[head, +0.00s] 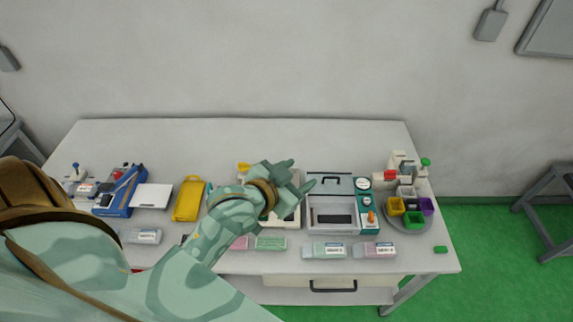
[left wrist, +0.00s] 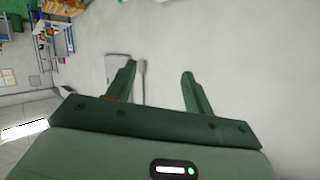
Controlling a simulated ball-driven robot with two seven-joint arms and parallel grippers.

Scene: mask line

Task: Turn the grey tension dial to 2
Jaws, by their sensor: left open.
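My left gripper (head: 301,175) is over the middle of the table, just left of a grey machine with a teal panel. I cannot tell for sure which part is the grey tension dial, and no number is readable. My right gripper is not in view.
The grey machine (head: 345,229) has a clear-looking lid with a black handle. A round grey tray (head: 408,228) with coloured cups is to its right. Labelled boxes (head: 324,250) line the front. A yellow object (head: 188,199) and blue device (head: 121,190) lie left.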

